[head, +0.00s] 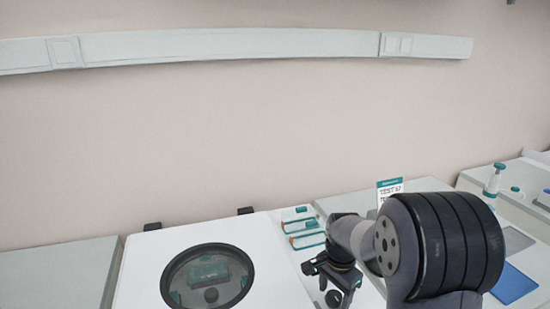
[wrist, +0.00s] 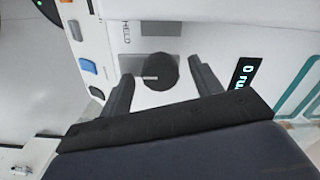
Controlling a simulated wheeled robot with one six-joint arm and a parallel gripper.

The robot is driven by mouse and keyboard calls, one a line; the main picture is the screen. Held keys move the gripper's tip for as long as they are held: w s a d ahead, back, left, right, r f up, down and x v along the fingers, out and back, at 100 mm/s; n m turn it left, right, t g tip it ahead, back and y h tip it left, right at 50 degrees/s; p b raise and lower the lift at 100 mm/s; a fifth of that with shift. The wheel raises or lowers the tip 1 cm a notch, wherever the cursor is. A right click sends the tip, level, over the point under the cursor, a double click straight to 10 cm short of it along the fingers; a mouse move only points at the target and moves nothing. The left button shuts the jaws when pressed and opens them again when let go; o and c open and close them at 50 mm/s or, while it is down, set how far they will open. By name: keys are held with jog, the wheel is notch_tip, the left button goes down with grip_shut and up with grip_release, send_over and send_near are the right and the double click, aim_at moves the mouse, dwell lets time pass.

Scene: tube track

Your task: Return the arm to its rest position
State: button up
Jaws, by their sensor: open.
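My gripper (head: 335,285) shows in the head view at the lower middle, hanging from my arm over the bench, just right of a white machine (head: 140,285) with a round dark window. In the wrist view the two fingers of my gripper (wrist: 160,68) are spread apart with nothing held. A round dark knob (wrist: 160,71) on a white front panel appears between the fingertips. I cannot tell how far the knob is from them.
A sign (head: 389,188), a blue pad (head: 515,283) and a teal-capped bottle (head: 494,180) are to the right. The wrist view shows a blue button (wrist: 88,67) and a lit display (wrist: 242,74).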

jog(key=shift+m, duration=0.4)
jog(key=shift+r, duration=1.5)
